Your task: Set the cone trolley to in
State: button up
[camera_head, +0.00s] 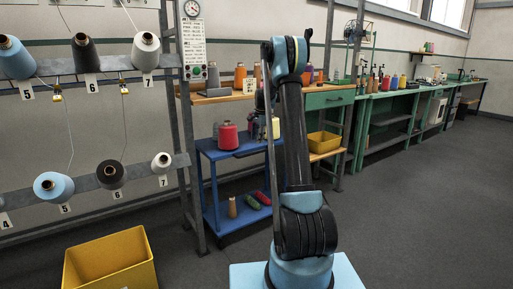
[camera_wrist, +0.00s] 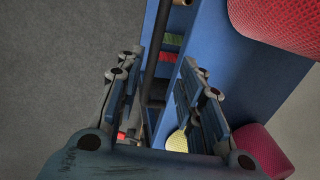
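The cone trolley (camera_head: 208,184) is a blue two-shelf cart beside the rack post, behind my arm. A red cone (camera_head: 228,136) stands on its top shelf; a tan cone (camera_head: 232,207) and lying green and red cones are on the lower shelf. In the wrist view the trolley's blue top (camera_wrist: 222,60) is close below, to the right. My gripper (camera_wrist: 160,98) is open, its fingers apart on either side of a dark bar (camera_wrist: 154,60). I cannot tell whether either finger touches the bar. In the head view my arm partly hides the trolley's right side.
A yellow bin (camera_head: 110,262) sits on the floor at front left, under the rack of cones (camera_head: 85,175). Green benches (camera_head: 385,140) line the back wall. The grey floor on the right (camera_head: 430,210) is clear.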

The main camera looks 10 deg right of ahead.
jog(key=shift+s+d+r, duration=0.1)
jog(key=shift+s+r, duration=0.05)
jog(key=shift+r, duration=0.75)
jog(key=shift+s+d+r, duration=0.1)
jog(key=shift+s+r, duration=0.05)
jog(key=shift+r, duration=0.7)
jog(key=s+r+n, duration=0.2)
jog(key=s+r, duration=0.1)
jog(key=s, duration=0.9)
jog(key=s+r+n, duration=0.2)
jog(key=s+r, duration=0.1)
jog(key=s, duration=0.8)
jog(key=s+r+n, duration=0.3)
jog(key=s, duration=0.9)
jog(key=s+f+n, duration=0.2)
jog(key=s+f, duration=0.3)
jog(key=s, duration=0.4)
jog(key=s+d+f+n, duration=0.1)
jog(key=s+f+n, duration=0.1)
jog(key=s+f, duration=0.3)
jog(key=s+f+n+h, duration=0.1)
jog(key=s+f, duration=0.4)
jog(key=s, duration=0.8)
jog(key=shift+s+d+f+n, duration=0.2)
jog(key=shift+s+f+n, duration=0.05)
jog(key=shift+s+n, duration=0.15)
